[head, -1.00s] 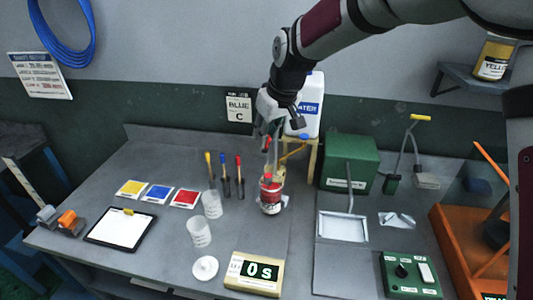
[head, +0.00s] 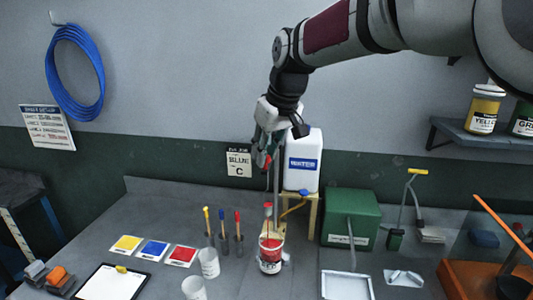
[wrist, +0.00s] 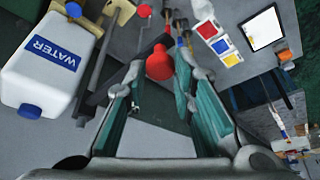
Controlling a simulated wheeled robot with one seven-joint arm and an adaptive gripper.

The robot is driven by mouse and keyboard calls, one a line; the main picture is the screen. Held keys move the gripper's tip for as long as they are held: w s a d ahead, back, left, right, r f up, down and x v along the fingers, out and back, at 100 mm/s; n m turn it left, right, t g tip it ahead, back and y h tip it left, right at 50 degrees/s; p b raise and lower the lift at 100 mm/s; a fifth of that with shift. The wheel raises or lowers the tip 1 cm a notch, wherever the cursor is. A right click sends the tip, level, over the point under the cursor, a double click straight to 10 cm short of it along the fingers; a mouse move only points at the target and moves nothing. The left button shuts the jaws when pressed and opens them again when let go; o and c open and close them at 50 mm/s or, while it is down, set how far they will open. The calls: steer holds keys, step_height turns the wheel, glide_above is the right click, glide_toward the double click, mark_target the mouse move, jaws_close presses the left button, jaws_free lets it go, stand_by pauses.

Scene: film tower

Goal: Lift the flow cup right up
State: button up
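The flow cup (head: 268,207) hangs on a thin grey rod below my gripper (head: 265,162), small and red in the head view. It is above the open red paint can (head: 270,262), with a thin red line between them that looks like running paint. My gripper points down and is closed around the upper end of the cup's handle. In the wrist view a round red piece (wrist: 159,64) sits between the fingertips. The fingers hide part of the grip. The can stands upright on the bench.
A white water jug (head: 303,168) stands on a wooden stand just right of my gripper. A green box (head: 350,220) is further right. Paint brushes (head: 222,220) and clear cups (head: 208,263) stand to the left. Cans sit on a wall shelf (head: 455,135) at upper right.

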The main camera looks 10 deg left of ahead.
steer(key=o, duration=0.3)
steer(key=shift+r, duration=0.25)
steer(key=shift+f, duration=0.1)
steer(key=v, duration=1.2)
steer(key=shift+d, duration=0.15)
